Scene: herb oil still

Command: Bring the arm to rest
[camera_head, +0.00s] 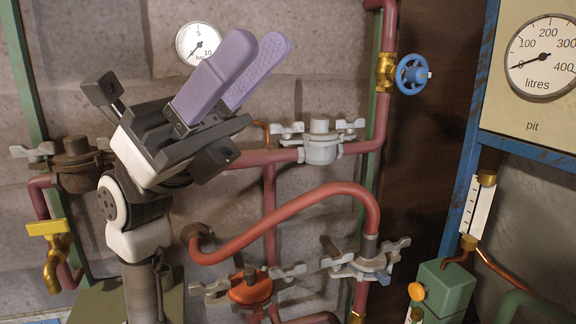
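My gripper (257,50) is in the upper left of the head view, with its two purple fingers pointing up and to the right. The fingers stand apart and the textured inner pad of the farther one shows, with nothing seen between them. The white and dark wrist below is raised in front of the stone wall. The gripper overlaps the pipework behind it in the picture; I cannot tell how far off that is.
Red pipes (290,222) with clamps (320,146) run along the wall. A blue handwheel (412,75), a pressure gauge (198,43), a yellow-handled tap (52,242), an orange-red clamp (250,289), a litres dial (543,58) and a green box (445,288) surround the arm.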

